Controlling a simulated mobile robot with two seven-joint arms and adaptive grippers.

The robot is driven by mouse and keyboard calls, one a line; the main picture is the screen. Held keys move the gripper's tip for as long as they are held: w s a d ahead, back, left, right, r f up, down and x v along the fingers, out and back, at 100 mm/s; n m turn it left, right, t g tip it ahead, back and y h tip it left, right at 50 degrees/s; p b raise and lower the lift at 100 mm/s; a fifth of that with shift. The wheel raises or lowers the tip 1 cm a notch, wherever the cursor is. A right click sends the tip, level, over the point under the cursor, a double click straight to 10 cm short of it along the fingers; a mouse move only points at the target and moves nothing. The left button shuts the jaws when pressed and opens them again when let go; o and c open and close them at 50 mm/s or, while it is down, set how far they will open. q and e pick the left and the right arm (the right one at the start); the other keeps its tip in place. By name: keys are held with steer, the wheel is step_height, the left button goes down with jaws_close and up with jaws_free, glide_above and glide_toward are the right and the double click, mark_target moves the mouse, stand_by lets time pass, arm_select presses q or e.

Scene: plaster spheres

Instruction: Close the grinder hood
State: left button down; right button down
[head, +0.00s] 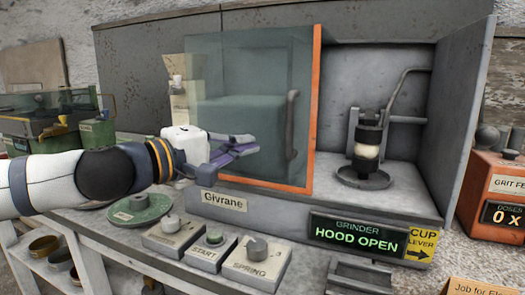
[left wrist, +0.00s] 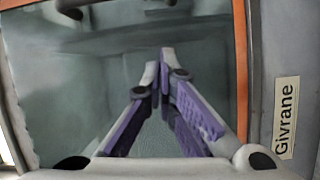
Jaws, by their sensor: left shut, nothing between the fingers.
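The grinder hood (head: 255,85) is a tinted glass pane with an orange edge. It covers the left part of the grey grinder housing (head: 465,110), and the right part is uncovered. A dark vertical handle (head: 292,125) shows near the orange edge. A green-lit display (head: 357,233) reads "GRINDER HOOD OPEN". My left gripper (head: 250,146) is shut and empty, in front of the pane and left of the handle. In the left wrist view, its closed purple fingers (left wrist: 165,58) point at the glass (left wrist: 60,95); I cannot tell whether they touch. My right gripper is out of view.
A grinding spindle with a pale ball (head: 367,152) stands in the uncovered bay. Knob boxes (head: 250,262) line the bench front below my arm. A green disc (head: 138,207) lies left of them. An orange box (head: 497,195) stands at the right.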

arm_select(q)
steer(key=shift+s+d+f, duration=0.1)
steer(key=shift+s+d, duration=0.15)
steer(key=shift+d, duration=0.45)
steer(key=shift+s+d+f, duration=0.1)
steer(key=shift+s+d, duration=0.1)
steer(key=shift+d, duration=0.45)
steer(key=shift+s+d, duration=0.25)
steer(key=shift+d, duration=0.45)
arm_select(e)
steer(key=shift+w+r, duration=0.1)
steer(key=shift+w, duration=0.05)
